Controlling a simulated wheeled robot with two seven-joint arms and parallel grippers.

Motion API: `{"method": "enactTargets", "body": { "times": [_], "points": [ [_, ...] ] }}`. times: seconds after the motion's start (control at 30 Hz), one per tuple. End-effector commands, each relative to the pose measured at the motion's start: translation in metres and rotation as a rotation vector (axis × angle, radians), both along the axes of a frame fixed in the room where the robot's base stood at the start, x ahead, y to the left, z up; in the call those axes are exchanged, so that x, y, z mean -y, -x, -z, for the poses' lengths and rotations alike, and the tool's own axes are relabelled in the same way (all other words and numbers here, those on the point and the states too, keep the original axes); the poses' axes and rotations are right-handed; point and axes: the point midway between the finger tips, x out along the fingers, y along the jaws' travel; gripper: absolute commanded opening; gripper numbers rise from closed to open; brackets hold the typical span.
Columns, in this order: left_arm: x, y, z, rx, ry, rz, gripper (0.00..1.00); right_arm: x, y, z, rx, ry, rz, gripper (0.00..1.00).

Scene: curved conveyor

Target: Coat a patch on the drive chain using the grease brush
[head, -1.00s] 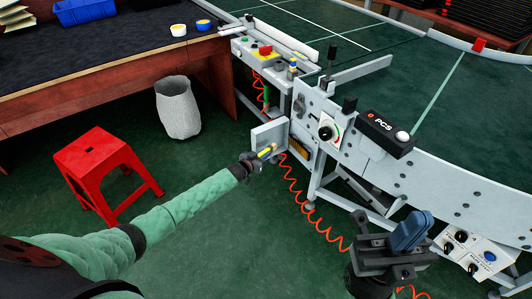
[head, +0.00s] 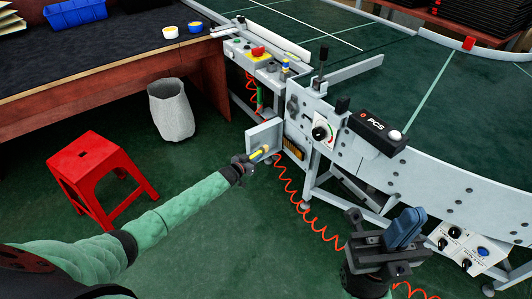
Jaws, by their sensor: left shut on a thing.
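My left gripper (head: 244,166) is shut on the grease brush (head: 259,153), a small yellow tool. The brush points up and right, in front of a light grey plate (head: 263,134) at the conveyor's side. Its tip is too small to make out, and I cannot tell whether it touches anything. The drive chain seems to be the brownish-yellow strip (head: 293,149) just right of the plate, under the conveyor frame; its links are not clear. My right gripper (head: 395,245) is at the lower right with a dark blue piece (head: 405,228) at it; its jaw opening is unclear.
The curved green conveyor (head: 400,90) fills the upper right, with a PCS box (head: 378,133) on its rail. An orange coiled hose (head: 300,205) hangs below. A red stool (head: 95,165) and grey bin (head: 172,112) stand left. Floor between is clear.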

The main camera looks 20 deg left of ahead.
Motion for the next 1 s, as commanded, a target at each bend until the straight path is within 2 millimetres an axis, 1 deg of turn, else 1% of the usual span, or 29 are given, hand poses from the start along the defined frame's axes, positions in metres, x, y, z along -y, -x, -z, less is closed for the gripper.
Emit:
{"method": "enactTargets", "body": {
  "times": [0.27,0.7,1.0],
  "points": [
    [0.012,-0.014,0.001,0.002,0.002,0.001,0.0,0.0,0.0,0.009,0.0,0.0,0.0,0.0],
    [0.037,-0.046,0.001,0.002,0.002,0.001,0.0,0.0,0.0,0.028,0.0,0.0,0.0,0.0],
    [0.044,-0.057,0.0,0.001,0.0,0.0,0.0,0.0,0.0,0.033,0.0,0.0,0.0,0.0]
  ]
}}
